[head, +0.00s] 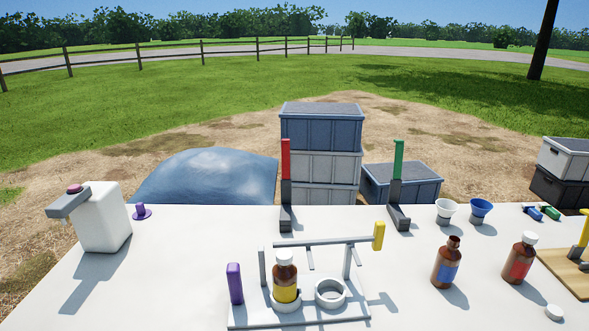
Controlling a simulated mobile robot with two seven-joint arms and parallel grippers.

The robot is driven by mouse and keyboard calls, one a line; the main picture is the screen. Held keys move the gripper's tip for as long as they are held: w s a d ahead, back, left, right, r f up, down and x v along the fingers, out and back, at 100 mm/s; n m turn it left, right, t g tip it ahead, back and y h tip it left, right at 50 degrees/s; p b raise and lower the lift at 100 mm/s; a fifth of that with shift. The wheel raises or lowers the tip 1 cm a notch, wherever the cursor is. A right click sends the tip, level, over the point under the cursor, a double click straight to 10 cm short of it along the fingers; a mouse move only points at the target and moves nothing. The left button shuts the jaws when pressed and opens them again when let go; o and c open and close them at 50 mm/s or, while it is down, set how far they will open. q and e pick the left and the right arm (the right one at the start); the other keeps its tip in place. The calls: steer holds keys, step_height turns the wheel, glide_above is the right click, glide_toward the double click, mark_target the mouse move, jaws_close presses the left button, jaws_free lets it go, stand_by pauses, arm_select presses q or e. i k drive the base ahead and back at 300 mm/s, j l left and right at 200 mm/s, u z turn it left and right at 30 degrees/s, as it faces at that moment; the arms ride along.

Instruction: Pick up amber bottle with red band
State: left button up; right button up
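The amber bottle with the red band (518,266) stands upright on the white table at the right, with a white cap on. A similar amber bottle with a blue band (446,266) stands to its left, its brown neck bare of a cap. A third amber bottle with a yellow band (285,280) and a white cap sits in the left ring of a grey stand (300,317). Neither of my grippers shows in the head view.
A loose white cap (554,312) lies in front of the red-band bottle, and a wooden board (570,270) is to its right. Funnels, one white (446,208) and one blue (481,208), stand behind. A white jug (107,217) is at left. The left front table is clear.

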mark_target(519, 261)
steer(key=z, duration=1.4)
steer(key=i+l, duration=0.15)
steer(key=l, duration=0.2)
steer(key=i+l+u, duration=0.15)
steer(key=l, duration=0.2)
steer(key=i+l, duration=0.15)
steer(key=l, duration=0.25)
